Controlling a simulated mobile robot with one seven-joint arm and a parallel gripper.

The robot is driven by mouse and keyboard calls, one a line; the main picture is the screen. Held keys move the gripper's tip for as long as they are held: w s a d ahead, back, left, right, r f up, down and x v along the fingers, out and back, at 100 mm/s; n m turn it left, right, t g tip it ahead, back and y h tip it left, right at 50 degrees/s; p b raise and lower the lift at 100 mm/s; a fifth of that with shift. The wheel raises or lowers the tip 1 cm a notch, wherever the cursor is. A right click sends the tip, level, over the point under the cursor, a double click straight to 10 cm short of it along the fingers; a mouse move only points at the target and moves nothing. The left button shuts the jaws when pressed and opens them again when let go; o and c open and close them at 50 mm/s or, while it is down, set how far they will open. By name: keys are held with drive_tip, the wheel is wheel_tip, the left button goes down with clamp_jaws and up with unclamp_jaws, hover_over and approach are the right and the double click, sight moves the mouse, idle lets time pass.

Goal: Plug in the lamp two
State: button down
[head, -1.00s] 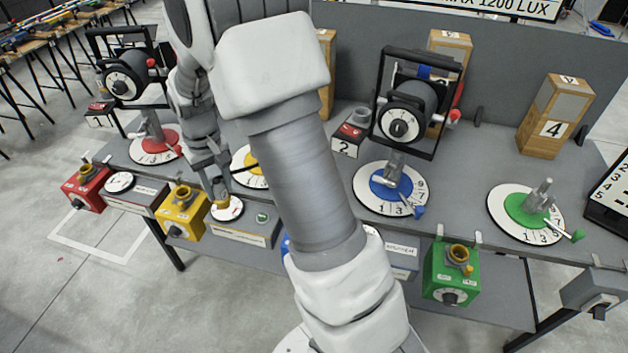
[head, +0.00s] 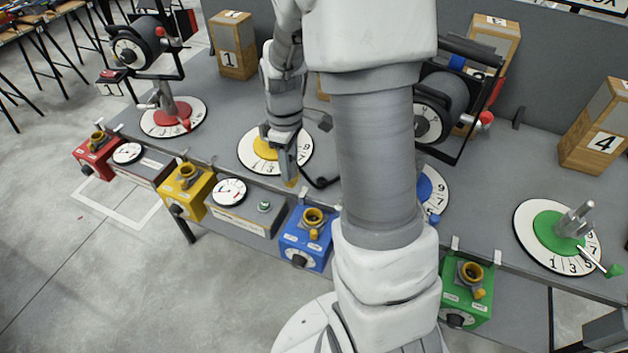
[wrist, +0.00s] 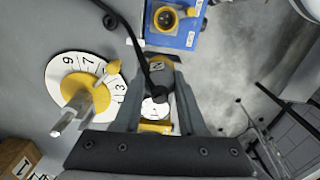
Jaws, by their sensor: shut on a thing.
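My gripper (head: 290,165) is shut on a plug (head: 291,183), above the front edge of the bench between the yellow and blue boxes. In the wrist view the plug (wrist: 160,66) sits between the fingers, with a yellow end and a black cable running from it. The blue box (head: 306,248) has a round yellow socket (head: 314,216) on top, which is empty; it also shows at the top of the wrist view (wrist: 176,30). The yellow box (head: 184,190) has a similar socket. A black lamp (head: 440,105) stands behind my arm, partly hidden.
Numbered dials with yellow (head: 266,150), red (head: 172,108) and green (head: 559,231) centres lie on the bench. A red box (head: 97,156) and a green box (head: 468,288) hang at the front edge. Another lamp (head: 138,42) stands at the left.

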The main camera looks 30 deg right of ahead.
drive_tip(key=s+d+f+n+b, duration=0.3)
drive_tip(key=s+f+n+b, duration=0.1)
drive_tip(key=f, duration=0.3)
drive_tip(key=shift+s+d+n+b, duration=0.15)
drive_tip(key=shift+s+n+b, duration=0.2)
drive_tip(key=shift+n+b, duration=0.25)
idle(0.6)
drive_tip(key=shift+f+b, duration=0.3)
drive_tip(key=shift+f, duration=0.15)
drive_tip(key=shift+f+b, duration=1.5)
drive_tip(key=shift+f, duration=0.45)
idle(1.3)
drive_tip(key=shift+c, duration=0.4)
unclamp_jaws()
drive_tip(key=shift+r, duration=0.1)
drive_tip(key=shift+r+p, duration=2.05)
drive_tip(key=shift+r, duration=0.4)
